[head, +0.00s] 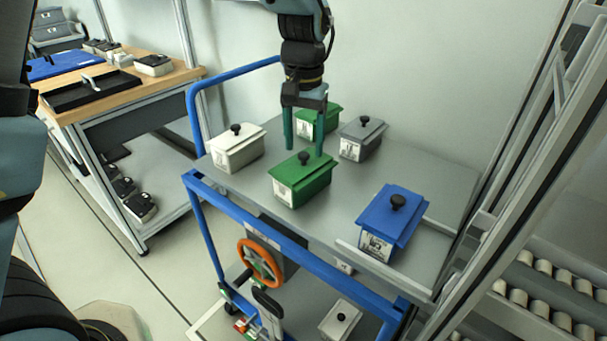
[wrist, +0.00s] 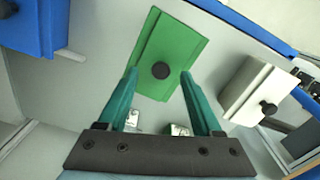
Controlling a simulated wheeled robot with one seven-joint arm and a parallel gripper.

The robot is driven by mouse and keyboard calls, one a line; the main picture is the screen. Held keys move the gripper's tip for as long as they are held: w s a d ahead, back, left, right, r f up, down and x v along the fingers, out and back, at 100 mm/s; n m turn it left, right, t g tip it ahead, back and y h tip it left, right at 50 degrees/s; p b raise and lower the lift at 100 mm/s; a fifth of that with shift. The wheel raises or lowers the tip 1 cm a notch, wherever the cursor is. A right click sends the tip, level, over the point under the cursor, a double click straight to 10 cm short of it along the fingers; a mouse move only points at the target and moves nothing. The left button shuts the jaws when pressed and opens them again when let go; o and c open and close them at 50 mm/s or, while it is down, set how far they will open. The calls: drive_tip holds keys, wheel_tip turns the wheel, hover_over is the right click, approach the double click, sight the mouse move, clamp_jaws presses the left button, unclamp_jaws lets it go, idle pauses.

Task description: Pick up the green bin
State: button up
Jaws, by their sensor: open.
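Two green bins stand on the grey cart top. The nearer green bin (head: 302,182) has a lid with a black knob and a white label; in the wrist view the same bin (wrist: 160,48) lies ahead of the fingertips. The farther green bin (head: 328,118) is partly hidden behind my gripper. My gripper (head: 305,150) points down, open and empty, just above and behind the nearer bin's knob. In the wrist view my gripper (wrist: 158,75) has one fingertip on each side of the lid's back part. I cannot tell whether they touch it.
A white bin (head: 236,150) stands left, a grey bin (head: 360,140) back right, and a blue bin (head: 390,222) front right on the cart top (head: 440,180). The blue cart rail (head: 300,240) runs along the front. A wooden table (head: 170,78) is at left, a roller conveyor (head: 550,295) at right.

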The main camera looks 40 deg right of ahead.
drive_tip(key=shift+f, duration=0.6)
clamp_jaws()
idle(1.0)
